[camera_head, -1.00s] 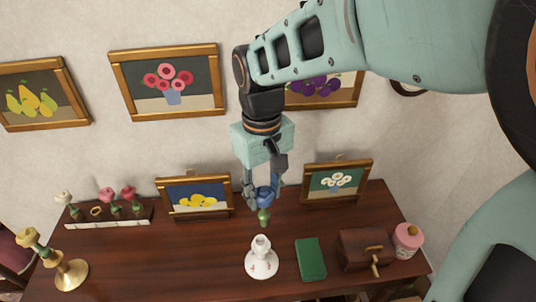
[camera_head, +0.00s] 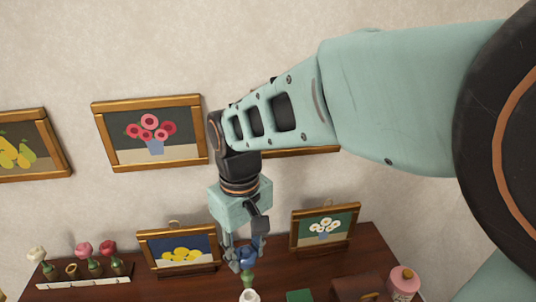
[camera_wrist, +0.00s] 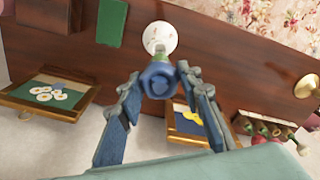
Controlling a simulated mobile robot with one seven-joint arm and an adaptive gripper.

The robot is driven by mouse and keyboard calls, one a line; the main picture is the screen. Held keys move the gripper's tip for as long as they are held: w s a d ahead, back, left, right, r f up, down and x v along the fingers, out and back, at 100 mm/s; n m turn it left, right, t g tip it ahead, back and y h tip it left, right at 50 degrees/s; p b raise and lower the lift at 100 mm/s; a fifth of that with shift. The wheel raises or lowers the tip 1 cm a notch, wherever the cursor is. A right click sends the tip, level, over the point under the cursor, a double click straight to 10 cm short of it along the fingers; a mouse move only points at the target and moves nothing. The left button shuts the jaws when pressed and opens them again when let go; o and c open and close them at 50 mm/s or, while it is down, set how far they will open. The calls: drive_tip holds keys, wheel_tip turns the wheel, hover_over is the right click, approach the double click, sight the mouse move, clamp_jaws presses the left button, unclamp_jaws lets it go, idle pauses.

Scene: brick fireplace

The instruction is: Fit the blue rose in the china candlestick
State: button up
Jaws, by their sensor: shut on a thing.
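The blue rose (camera_head: 247,254) is held between the fingers of my gripper (camera_head: 246,260), its short green stem pointing down. The white china candlestick (camera_head: 249,296) stands on the wooden top directly below the stem in the head view, mostly cut off by the bottom edge. In the wrist view the rose (camera_wrist: 158,80) is gripped between the two blue fingers (camera_wrist: 160,85), and the candlestick's round white base (camera_wrist: 160,38) shows just beyond it. The rose hides part of the candlestick, so I cannot tell whether the stem touches its mouth.
Small framed pictures of lemons (camera_head: 179,250) and daisies (camera_head: 324,229) stand behind, either side of my gripper. A green book (camera_head: 299,296), a brown box (camera_head: 357,288) and a pink jar (camera_head: 403,283) are on the right. A flower rack (camera_head: 84,277) is at left. A brass candlestick (camera_wrist: 306,86) shows too.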

sight(248, 276)
drive_tip(key=shift+f+b, duration=0.9)
drive_tip(key=shift+f, duration=0.7)
drive_tip(key=shift+f+b, duration=1.1)
drive_tip(key=shift+f, duration=0.65)
idle(0.4)
drive_tip(key=o, duration=1)
drive_tip(key=shift+o, duration=0.2)
